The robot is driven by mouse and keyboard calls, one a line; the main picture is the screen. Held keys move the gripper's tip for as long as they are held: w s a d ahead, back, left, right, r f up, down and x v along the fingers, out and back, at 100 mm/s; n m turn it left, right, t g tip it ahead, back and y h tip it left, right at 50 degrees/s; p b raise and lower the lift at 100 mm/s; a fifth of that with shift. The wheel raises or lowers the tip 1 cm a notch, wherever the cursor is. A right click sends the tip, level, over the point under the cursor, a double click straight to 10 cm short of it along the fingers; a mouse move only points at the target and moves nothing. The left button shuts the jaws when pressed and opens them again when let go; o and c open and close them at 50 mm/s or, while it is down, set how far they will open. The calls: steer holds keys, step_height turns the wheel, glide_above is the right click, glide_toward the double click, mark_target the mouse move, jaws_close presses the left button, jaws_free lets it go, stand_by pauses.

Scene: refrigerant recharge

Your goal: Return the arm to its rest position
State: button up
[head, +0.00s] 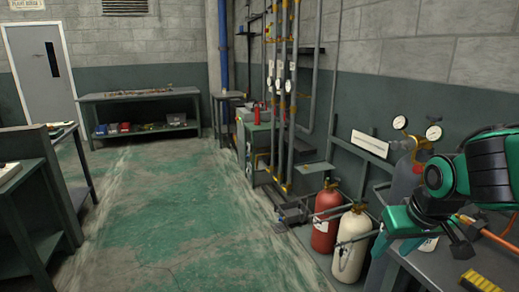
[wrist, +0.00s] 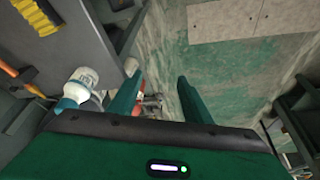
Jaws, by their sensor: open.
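My green and black arm (head: 450,185) is folded at the right edge of the head view, above the near right bench (head: 485,258). My gripper (wrist: 156,92) shows in the wrist view with its two green fingers spread apart. Nothing is held between the fingers. Beyond them is the green and grey floor (wrist: 225,75).
A white and teal bottle (wrist: 82,82) is left of the fingers in the wrist view. Red (head: 325,217) and cream (head: 352,243) cylinders stand beside the right bench, near a grey cylinder (head: 405,178) with gauges. The central floor (head: 190,215) is clear; benches stand left and back.

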steer(key=s+d+f+m+g, duration=0.1)
steer(key=s+d+m+g, duration=0.1)
steer(key=s+d, duration=0.3)
steer(key=s+d+m+g, duration=0.2)
steer(key=s+d+m, duration=0.2)
steer(key=s, duration=0.9)
steer(key=shift+d+f+m+g, duration=0.3)
steer(key=shift+d+f, duration=0.1)
steer(key=shift+d, duration=0.35)
steer(key=shift+w, duration=0.2)
steer(key=shift+w+f, duration=0.25)
steer(key=shift+w, duration=0.25)
